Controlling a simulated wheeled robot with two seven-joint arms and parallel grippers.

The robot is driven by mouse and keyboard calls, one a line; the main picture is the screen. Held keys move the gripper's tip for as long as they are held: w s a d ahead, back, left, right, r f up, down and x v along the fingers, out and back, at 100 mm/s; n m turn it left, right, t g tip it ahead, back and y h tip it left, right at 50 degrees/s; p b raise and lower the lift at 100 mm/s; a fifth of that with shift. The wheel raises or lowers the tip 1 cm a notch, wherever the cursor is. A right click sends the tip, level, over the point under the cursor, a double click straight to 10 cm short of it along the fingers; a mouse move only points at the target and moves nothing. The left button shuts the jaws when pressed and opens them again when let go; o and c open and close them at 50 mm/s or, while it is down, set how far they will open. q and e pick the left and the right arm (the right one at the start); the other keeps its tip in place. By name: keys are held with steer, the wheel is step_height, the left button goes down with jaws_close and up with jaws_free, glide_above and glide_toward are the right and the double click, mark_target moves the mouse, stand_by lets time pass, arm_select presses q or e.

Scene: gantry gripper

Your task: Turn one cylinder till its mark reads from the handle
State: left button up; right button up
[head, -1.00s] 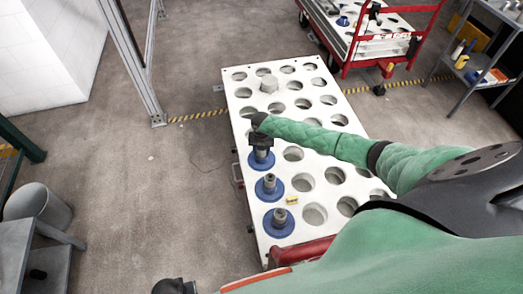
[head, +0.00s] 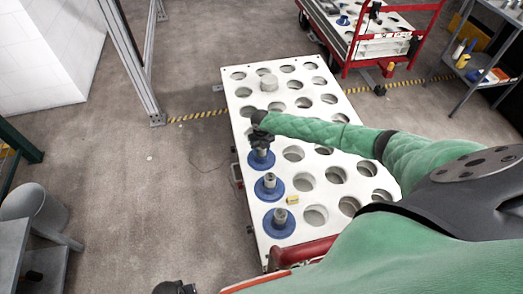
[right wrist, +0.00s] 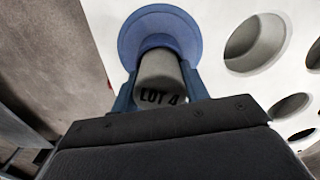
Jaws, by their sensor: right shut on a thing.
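Three grey cylinders with blue round flanges stand along the left edge of the white holed tray (head: 330,196). My right gripper (head: 260,146) is over the farthest cylinder (head: 261,158) and shut on it. In the right wrist view this cylinder (right wrist: 160,72) stands between the two fingers, with its blue flange (right wrist: 158,28) beyond. The dark mark "LOT 4" (right wrist: 160,97) faces the wrist camera, its lower edge close to the gripper body. The middle cylinder (head: 270,181) and the nearest cylinder (head: 280,216) stand free. My left gripper is not clearly visible.
A handle (head: 236,175) sits on the tray's left side. A yellow label (head: 293,200) lies on the tray near the cylinders. A red cart (head: 385,45) and a grey shelf (head: 485,50) stand behind.

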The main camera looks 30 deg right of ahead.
steer(key=shift+n, duration=0.3)
steer(key=shift+n+b, duration=0.45)
steer(key=shift+n, duration=0.05)
steer(key=shift+n+b, duration=0.35)
steer(key=shift+n, duration=0.65)
steer(key=o, duration=1.4)
steer(key=shift+r+b, duration=0.6)
steer(key=shift+r, duration=3.35)
